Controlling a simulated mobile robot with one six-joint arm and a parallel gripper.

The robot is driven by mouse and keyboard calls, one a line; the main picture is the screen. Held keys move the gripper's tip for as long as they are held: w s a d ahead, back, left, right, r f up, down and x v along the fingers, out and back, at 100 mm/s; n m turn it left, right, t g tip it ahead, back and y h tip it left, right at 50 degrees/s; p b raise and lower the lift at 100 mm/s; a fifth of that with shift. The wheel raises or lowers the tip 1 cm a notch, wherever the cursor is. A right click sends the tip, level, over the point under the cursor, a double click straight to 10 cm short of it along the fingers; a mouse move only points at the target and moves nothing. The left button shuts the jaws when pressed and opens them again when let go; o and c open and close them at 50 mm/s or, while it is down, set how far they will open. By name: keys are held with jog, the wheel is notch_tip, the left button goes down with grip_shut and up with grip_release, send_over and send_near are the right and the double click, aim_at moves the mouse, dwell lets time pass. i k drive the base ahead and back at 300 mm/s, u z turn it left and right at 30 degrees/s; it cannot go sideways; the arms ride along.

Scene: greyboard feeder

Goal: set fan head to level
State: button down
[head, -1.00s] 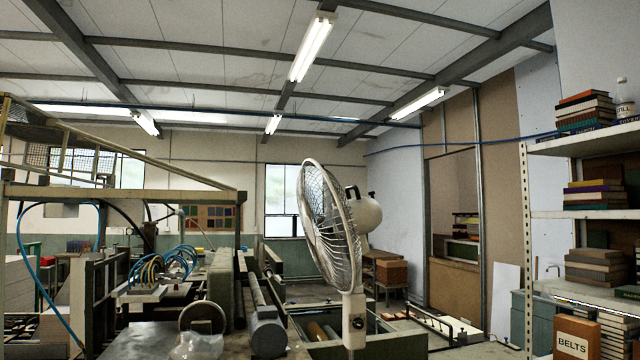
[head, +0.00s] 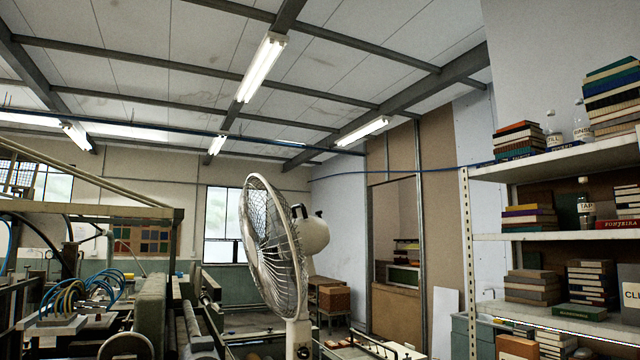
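The fan (head: 270,247) stands at the middle of the head view on a pale upright pole. The cream motor housing (head: 313,236) sits behind the cage to the right, with dark knobs on top. A control box with a dark dial (head: 301,351) shows on the pole at the bottom edge. The base of the fan is out of view. My gripper is not in view.
Shelves (head: 560,236) with stacked books and bottles stand at the right. Feeder machinery (head: 90,295) with blue and yellow hoses fills the lower left.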

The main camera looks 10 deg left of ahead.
aim_at(300, 239)
jog(key=z, duration=0.2)
jog(key=i, duration=2.5)
jog(key=u, duration=2.9)
jog(key=k, duration=0.8)
jog(key=z, duration=0.05)
jog(key=i, duration=0.75)
jog(key=u, duration=0.1)
